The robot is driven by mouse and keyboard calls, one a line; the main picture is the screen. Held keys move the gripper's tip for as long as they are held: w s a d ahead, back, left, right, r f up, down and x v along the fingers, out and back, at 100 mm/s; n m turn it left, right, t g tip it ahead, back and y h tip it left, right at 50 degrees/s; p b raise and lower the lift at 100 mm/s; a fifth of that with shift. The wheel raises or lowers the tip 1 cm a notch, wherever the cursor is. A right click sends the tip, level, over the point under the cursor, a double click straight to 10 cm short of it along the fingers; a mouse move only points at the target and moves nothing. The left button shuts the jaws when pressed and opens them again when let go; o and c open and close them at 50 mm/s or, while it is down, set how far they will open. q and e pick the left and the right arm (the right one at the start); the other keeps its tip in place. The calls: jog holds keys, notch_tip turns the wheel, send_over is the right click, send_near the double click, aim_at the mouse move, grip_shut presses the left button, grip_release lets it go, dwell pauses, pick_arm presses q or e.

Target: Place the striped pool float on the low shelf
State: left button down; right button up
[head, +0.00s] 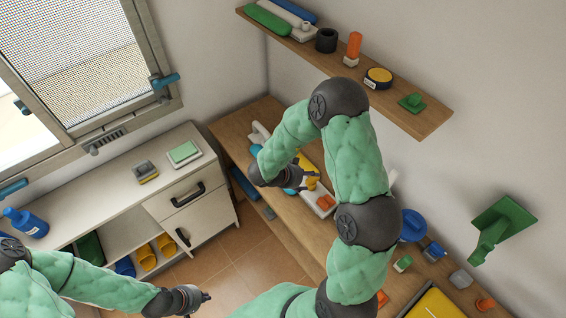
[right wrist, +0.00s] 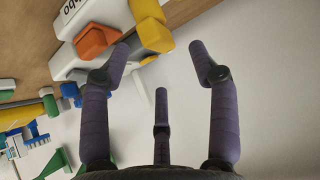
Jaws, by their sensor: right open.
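I cannot pick out a striped pool float for sure in either view. My right gripper (head: 312,182) reaches over the long wooden bench along the wall; in the right wrist view (right wrist: 158,62) its three fingers are spread and nothing is between them. A yellow piece (right wrist: 149,26) and an orange piece (right wrist: 97,42) lie just beyond the fingertips, by a white object with dark lettering. A lower ledge, with a blue item (head: 243,184) at it, shows partly under the bench's front edge; I cannot tell if it is the low shelf. My left gripper (head: 207,297) is above the floor, its fingers too small to judge.
A high wall shelf (head: 425,122) holds several items above the bench. A white cabinet (head: 107,198) stands left under the window, with a blue bottle (head: 27,223) on it. A green wall bracket (head: 503,226) juts out at right. Tiled floor (head: 245,250) between is clear.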

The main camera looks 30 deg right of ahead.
aim_at(317, 181)
jog(key=shift+x, duration=1.2)
jog(key=x, duration=0.1)
jog(key=b+x, duration=0.1)
jog(key=x, duration=0.1)
jog(key=b+x, duration=0.1)
jog(key=shift+s+a+f, duration=0.15)
jog(key=shift+s+f, duration=0.05)
jog(key=shift+f, duration=0.3)
jog(key=shift+d+f, duration=0.25)
jog(key=shift+d, duration=0.1)
jog(key=shift+r, duration=0.1)
grip_shut()
